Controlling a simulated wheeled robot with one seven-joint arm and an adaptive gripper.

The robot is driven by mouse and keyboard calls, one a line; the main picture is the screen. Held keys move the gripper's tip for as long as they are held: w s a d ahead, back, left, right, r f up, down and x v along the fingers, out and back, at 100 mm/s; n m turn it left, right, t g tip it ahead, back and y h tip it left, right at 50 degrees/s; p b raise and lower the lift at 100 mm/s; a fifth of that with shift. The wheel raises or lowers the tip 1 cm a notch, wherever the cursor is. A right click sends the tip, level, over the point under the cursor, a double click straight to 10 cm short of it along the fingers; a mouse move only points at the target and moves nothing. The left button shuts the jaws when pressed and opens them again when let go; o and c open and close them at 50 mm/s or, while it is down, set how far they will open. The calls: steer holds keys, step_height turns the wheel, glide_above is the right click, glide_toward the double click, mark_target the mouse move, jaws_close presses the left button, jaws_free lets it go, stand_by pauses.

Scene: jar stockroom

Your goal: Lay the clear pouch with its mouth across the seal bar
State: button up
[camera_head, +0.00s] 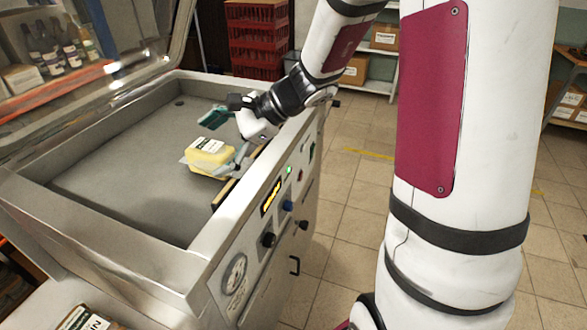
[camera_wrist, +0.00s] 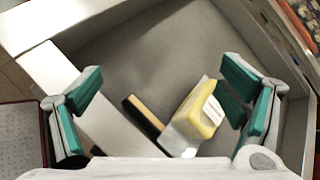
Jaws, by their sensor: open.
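The clear pouch (camera_head: 210,157) holds a yellow block with a white label and lies on the grey chamber floor. It also shows in the wrist view (camera_wrist: 203,112), where its clear end reaches the seal bar (camera_wrist: 143,114) and appears to cover part of it. The seal bar (camera_head: 224,193) is a dark strip with a tan edge along the chamber's control-panel side. My gripper (camera_head: 228,138) is open above the pouch. In the wrist view its green-padded fingers (camera_wrist: 160,75) stand wide apart, the pouch between them, nearer the right finger. Contact cannot be told.
The sealer's chamber walls (camera_head: 110,287) surround the pouch, and its transparent lid (camera_head: 115,75) stands raised at the back left. The chamber floor left of the pouch is clear. Red crates (camera_head: 258,40) and a shelf with boxes (camera_head: 385,38) stand behind.

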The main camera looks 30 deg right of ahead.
steer(key=s+a+r+n+g+h, duration=0.1)
steer(key=s+r+n+h, duration=0.2)
steer(key=s+n, duration=0.5)
steer(key=s+a+r+n+g+h, duration=0.1)
steer(key=s+r+n+g+h, duration=0.3)
steer(key=s, duration=0.7)
steer(key=s+d+r+n+t+h, duration=0.1)
steer(key=s+d+n+t+h, duration=0.1)
steer(key=s+d+n+t, duration=0.2)
steer(key=shift+s+d+r+n, duration=0.3)
steer(key=shift+s+d+n, duration=0.65)
steer(key=shift+n, duration=0.25)
steer(key=shift+c, duration=0.4)
